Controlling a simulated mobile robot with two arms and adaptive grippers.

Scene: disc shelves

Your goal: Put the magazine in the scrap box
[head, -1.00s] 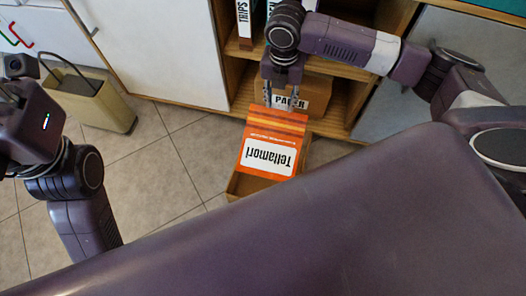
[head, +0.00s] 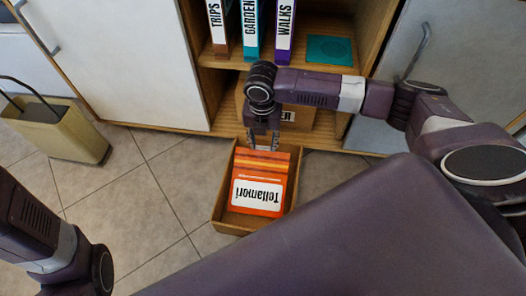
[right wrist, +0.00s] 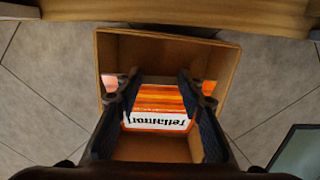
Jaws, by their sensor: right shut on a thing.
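The magazine (head: 258,189) is orange with striped bands and a white label reading "Tellamori". My right gripper (head: 264,143) is shut on its far edge. In the head view the magazine lies within the outline of an open brown box (head: 232,225) on the floor, which I take as the scrap box. The right wrist view shows the magazine (right wrist: 158,110) between the fingers and inside the outline of the box walls (right wrist: 170,40). I cannot tell whether it touches the box bottom. Only part of my left arm shows; its gripper is out of view.
A wooden shelf unit behind holds several upright binders (head: 250,25) and a teal flat item (head: 330,49). A lettered cardboard box (head: 300,117) sits on the lower shelf, partly hidden by my arm. A beige bin (head: 62,135) stands at left. Tiled floor (head: 150,195) is clear left of the box.

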